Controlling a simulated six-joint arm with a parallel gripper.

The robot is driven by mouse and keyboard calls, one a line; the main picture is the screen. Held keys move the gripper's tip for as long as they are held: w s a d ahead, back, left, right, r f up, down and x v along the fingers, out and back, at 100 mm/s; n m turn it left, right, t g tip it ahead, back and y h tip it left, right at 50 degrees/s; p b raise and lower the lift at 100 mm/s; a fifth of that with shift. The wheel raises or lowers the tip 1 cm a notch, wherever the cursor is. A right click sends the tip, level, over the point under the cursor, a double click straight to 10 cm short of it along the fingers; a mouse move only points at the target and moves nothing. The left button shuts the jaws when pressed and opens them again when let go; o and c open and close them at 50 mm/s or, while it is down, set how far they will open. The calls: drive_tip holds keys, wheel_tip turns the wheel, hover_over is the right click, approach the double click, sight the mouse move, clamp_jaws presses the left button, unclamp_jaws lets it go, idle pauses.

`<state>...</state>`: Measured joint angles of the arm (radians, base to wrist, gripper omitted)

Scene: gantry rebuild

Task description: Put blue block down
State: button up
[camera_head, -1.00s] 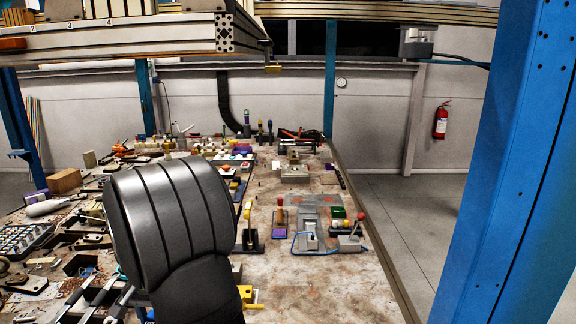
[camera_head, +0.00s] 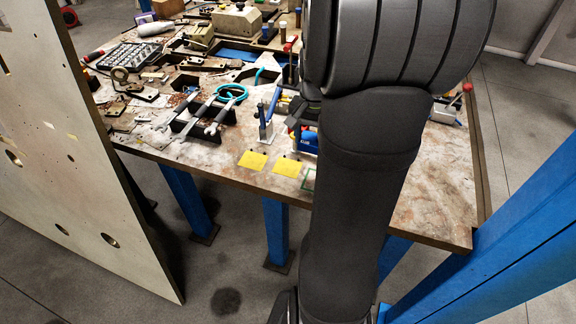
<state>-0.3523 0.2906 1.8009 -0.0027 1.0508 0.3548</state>
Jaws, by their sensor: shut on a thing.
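My arm fills the centre right of the head view and hides part of the workbench (camera_head: 225,170). My gripper does not show, and I cannot see what it holds. I cannot make out a blue block for certain. A small blue item (camera_head: 307,139) with pale lettering stands on the bench, partly hidden behind my arm.
Pliers with teal handles (camera_head: 231,92) and wrenches (camera_head: 217,116) lie left of the arm. A blue-handled tool (camera_head: 268,118) stands upright. A large pale panel (camera_head: 70,150) stands at the left. A blue post (camera_head: 510,265) is at lower right. The front bench strip is fairly clear.

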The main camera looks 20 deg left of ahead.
drive_tip(key=s+d, duration=0.1)
drive_tip(key=d, duration=0.4)
hover_over(287, 167)
wheel_tip(287, 167, down, 6)
drive_tip(key=shift+f, duration=2.15)
drive_tip(key=shift+f, duration=0.1)
drive_tip(key=o, duration=1.1)
